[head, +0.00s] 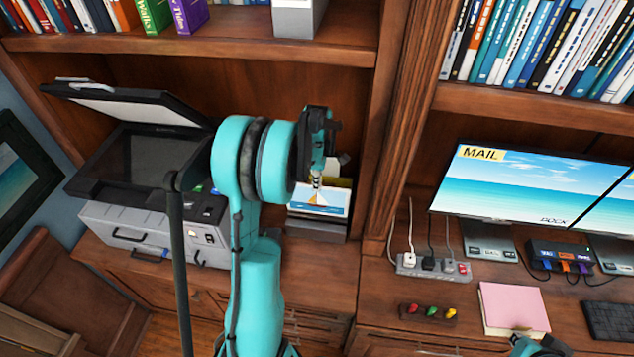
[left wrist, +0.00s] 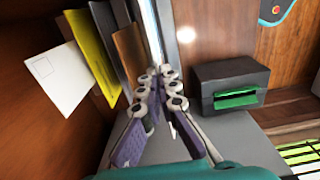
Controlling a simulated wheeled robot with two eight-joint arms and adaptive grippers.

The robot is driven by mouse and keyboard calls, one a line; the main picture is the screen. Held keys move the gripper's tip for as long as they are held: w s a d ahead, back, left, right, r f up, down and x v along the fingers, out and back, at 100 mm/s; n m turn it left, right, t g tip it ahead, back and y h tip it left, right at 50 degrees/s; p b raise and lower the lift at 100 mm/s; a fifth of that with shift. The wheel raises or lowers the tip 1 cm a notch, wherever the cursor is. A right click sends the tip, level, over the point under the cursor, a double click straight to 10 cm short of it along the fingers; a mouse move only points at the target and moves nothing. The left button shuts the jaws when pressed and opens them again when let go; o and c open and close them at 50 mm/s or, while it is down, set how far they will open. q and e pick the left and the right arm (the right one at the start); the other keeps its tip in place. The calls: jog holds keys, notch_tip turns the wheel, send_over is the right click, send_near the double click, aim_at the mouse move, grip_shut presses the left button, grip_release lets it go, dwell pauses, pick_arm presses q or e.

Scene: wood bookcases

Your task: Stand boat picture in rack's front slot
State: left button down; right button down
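The boat picture (head: 325,201), a small print with an orange-and-white sail on blue, is upright at the front of the rack (head: 316,231). My left gripper (head: 316,183) reaches down over its upper part. In the left wrist view, the fingers (left wrist: 160,92) are closed on the thin picture, whose bright edge (left wrist: 154,28) shows nearly edge-on beside a dark rack divider. Whether its lower edge is seated in the front slot is hidden. The rack also holds a white envelope (left wrist: 58,78) and a yellow folder (left wrist: 90,52). My right gripper (head: 535,345) is partly cut off at the bottom.
A printer with its lid raised (head: 140,165) stands left of my left arm. A black box with a green slot (left wrist: 229,88) is near the fingers. A wooden upright (head: 398,130) separates the bays. A power strip (head: 432,266) and pink pad (head: 513,308) lie on the right desk.

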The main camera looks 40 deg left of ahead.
aim_at(317, 203)
pick_arm(q)
jog(key=shift+f+b, duration=0.4)
jog(key=shift+f, duration=0.45)
jog(key=shift+b, duration=0.3)
dwell(1.0)
jog(key=shift+f+b, duration=3.35)
jog(key=shift+f, duration=0.9)
jog(key=c, duration=1.6)
grip_release()
jog(key=shift+c, duration=0.2)
notch_tip(317, 203, up, 12)
jog(key=shift+d, duration=0.15)
